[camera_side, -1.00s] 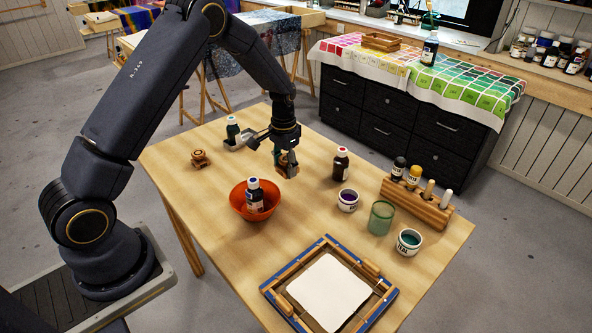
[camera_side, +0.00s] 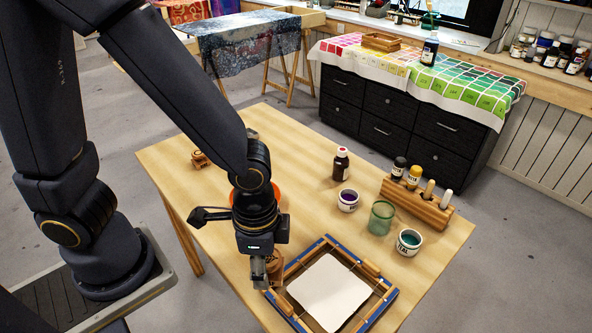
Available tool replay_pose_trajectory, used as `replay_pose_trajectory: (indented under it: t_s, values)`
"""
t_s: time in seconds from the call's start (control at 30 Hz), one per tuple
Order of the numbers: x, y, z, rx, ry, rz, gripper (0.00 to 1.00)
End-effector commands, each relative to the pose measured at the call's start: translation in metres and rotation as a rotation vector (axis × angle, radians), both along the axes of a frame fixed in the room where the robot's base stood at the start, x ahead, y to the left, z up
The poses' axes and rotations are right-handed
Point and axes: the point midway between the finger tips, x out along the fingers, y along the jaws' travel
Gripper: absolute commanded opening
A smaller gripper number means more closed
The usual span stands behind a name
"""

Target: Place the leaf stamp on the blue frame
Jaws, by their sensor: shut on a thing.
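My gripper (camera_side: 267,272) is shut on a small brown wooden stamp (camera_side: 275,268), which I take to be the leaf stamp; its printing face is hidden. The stamp is at the left corner of the blue frame (camera_side: 377,313), a blue-edged wooden frame around a white sheet (camera_side: 328,291). I cannot tell whether the stamp touches the frame or hangs just above it. My gripper hides part of that corner.
Another wooden stamp (camera_side: 199,158) stands at the table's left. My arm mostly hides an orange bowl (camera_side: 273,191). A dark bottle (camera_side: 341,164), purple jar (camera_side: 348,200), green glass (camera_side: 381,217), teal jar (camera_side: 408,242) and wooden rack (camera_side: 432,212) stand right of the middle.

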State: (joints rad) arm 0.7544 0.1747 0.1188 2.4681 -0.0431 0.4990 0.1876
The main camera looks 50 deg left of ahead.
Motion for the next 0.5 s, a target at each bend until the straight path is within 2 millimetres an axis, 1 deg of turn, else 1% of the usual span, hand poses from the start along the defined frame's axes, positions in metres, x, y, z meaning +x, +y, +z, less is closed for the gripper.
replay_pose_trajectory:
  t_s: [0.1, 0.27, 0.3, 0.4, 0.5]
  values:
    - [0.027, -0.012, -0.015, 0.004, 0.003, 0.003, 0.16]
    - [0.067, -0.031, -0.035, 0.004, 0.002, 0.003, 0.16]
    - [0.075, -0.035, -0.042, 0.004, 0.004, 0.003, 0.16]
    - [0.089, -0.042, -0.063, 0.004, 0.004, 0.003, 0.16]
    - [0.1, -0.047, -0.078, 0.003, 0.003, 0.002, 0.16]
